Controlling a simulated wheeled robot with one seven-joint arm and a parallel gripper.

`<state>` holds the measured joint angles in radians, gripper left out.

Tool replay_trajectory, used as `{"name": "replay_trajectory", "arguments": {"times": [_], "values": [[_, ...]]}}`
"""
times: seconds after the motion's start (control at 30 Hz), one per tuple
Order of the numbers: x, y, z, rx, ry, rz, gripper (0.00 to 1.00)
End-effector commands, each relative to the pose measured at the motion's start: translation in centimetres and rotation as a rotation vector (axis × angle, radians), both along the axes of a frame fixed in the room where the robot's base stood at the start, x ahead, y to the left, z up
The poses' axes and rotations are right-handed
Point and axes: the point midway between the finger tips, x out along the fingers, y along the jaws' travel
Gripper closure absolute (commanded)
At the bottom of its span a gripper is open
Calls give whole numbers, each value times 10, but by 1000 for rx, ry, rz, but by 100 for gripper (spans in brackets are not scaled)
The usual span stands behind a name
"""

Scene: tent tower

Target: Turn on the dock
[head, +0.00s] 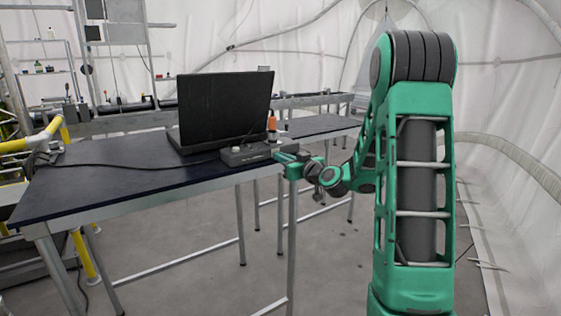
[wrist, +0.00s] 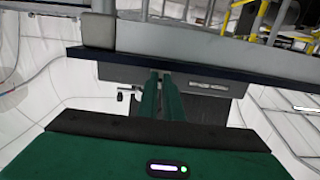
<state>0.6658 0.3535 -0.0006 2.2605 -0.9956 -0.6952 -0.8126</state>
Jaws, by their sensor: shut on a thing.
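The dock (head: 246,155) is a low grey box near the front edge of the dark table, in front of the black laptop (head: 224,104). My gripper (head: 284,156) is at the dock's right end in the head view. In the wrist view, my two green fingers (wrist: 161,76) reach to the face of the dock (wrist: 210,83) and are close together at their tips. They are shut on a part of the dock that the fingertips hide. A small metal fitting (wrist: 126,92) and light slots show on the dock's face beside the fingers.
The dark-topped table (head: 110,185) stands on thin metal legs. An orange-capped bottle (head: 271,124) stands just behind the dock's right end. A black cable (head: 130,165) runs left from the dock. Yellow railing (head: 60,128) is at the left.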

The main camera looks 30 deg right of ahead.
Motion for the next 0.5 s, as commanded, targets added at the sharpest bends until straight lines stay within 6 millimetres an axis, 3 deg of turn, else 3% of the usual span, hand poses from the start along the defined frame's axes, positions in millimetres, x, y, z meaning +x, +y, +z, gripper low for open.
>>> {"name": "replay_trajectory", "arguments": {"times": [0.5], "values": [[1,1,17,-16,335,1,100]]}}
